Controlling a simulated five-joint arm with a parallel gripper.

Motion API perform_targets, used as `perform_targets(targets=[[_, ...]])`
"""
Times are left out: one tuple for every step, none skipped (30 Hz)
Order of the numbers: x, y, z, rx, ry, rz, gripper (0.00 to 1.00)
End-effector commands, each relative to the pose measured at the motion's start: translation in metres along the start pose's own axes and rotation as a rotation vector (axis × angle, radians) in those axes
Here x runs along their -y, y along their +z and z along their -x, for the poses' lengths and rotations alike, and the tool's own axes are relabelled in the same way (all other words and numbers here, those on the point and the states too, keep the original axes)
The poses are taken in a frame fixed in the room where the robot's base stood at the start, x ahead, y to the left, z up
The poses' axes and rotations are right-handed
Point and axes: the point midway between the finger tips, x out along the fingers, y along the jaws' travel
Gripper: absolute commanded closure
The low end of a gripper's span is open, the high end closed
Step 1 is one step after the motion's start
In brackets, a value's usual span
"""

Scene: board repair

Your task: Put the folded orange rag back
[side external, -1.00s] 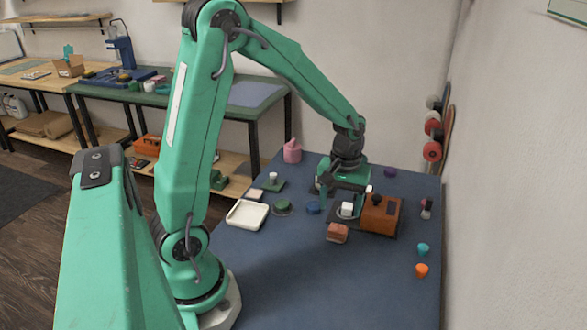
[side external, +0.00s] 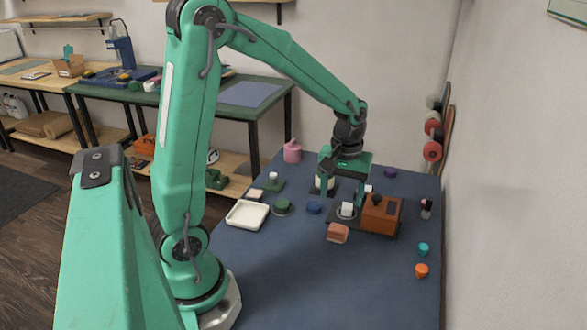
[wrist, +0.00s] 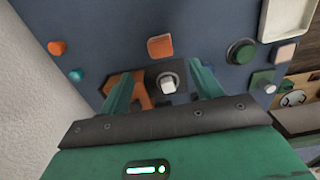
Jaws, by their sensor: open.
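The folded orange rag (side external: 338,233) lies on the blue mat, just in front of a dark base plate. It also shows in the wrist view (wrist: 160,47), beyond my fingertips. My gripper (side external: 341,198) is open and empty above the board, behind the rag and apart from it. In the wrist view my two fingers (wrist: 162,88) stand wide apart. A white cube-like knob on a round grey base (wrist: 168,84) shows between them.
An orange-brown box (side external: 381,215) with a dark knob stands close right of my gripper. A white tray (side external: 247,215), green round part (side external: 282,207) and blue cap (side external: 314,208) lie left. Teal (side external: 423,249) and orange caps (side external: 421,271) lie right. The front mat is clear.

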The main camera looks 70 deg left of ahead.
Motion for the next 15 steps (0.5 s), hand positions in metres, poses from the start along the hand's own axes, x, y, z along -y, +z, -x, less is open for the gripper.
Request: perform_targets(targets=[[0.000, 0.001, 0.002, -0.004, 0.003, -0.005, 0.35], [0.000, 0.002, 0.003, -0.006, 0.004, -0.009, 0.35], [0.000, 0.003, 0.005, -0.010, 0.007, -0.016, 0.35], [0.000, 0.004, 0.007, -0.014, 0.010, -0.024, 0.35], [0.001, 0.006, 0.010, -0.019, 0.013, -0.033, 0.35], [0.001, 0.008, 0.014, -0.027, 0.019, -0.048, 0.35], [0.001, 0.010, 0.018, -0.035, 0.024, -0.059, 0.35], [0.002, 0.013, 0.022, -0.042, 0.029, -0.073, 0.35], [0.003, 0.016, 0.027, -0.054, 0.036, -0.094, 0.35], [0.003, 0.019, 0.032, -0.063, 0.042, -0.110, 0.35], [0.004, 0.022, 0.036, -0.074, 0.049, -0.129, 0.35], [0.005, 0.027, 0.042, -0.088, 0.057, -0.154, 0.35], [0.006, 0.031, 0.047, -0.100, 0.064, -0.175, 0.35], [0.007, 0.035, 0.052, -0.112, 0.070, -0.195, 0.35], [0.009, 0.040, 0.058, -0.128, 0.079, -0.223, 0.35]])
